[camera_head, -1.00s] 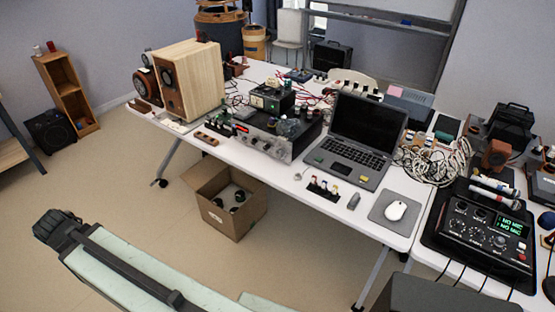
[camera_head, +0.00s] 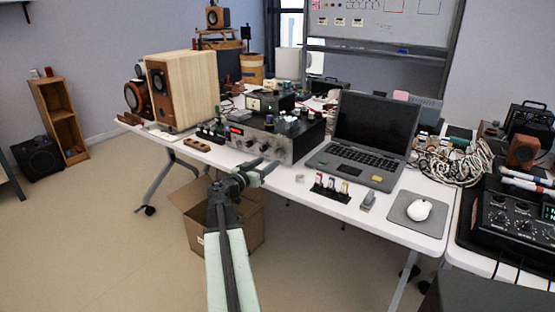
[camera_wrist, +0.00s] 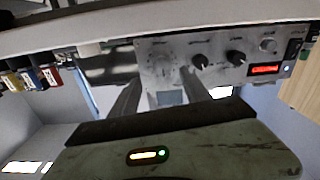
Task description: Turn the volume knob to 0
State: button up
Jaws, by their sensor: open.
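A grey amplifier (camera_head: 283,150) with a knobbed front panel and a red display stands on the white table. Its panel (camera_wrist: 180,48) also shows in the wrist view, which looks upside down. Two dark knobs (camera_wrist: 200,61) (camera_wrist: 236,57) and a small grey knob (camera_wrist: 268,45) sit near the red display (camera_wrist: 265,69). I cannot tell which knob is for volume, nor read its setting. My gripper (camera_head: 264,170) is open, in front of the panel's right part. In the wrist view my gripper (camera_wrist: 160,88) has its fingers apart, pointing at the panel, with no knob clearly between them.
A wooden speaker (camera_head: 182,90) stands to the left. A cardboard box (camera_head: 195,235) is on the floor below my arm. A mouse (camera_head: 419,210) lies on its pad at right.

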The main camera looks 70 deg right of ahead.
aim_at(278, 155)
jog(key=x, duration=0.7)
jog(key=shift+c, duration=0.3)
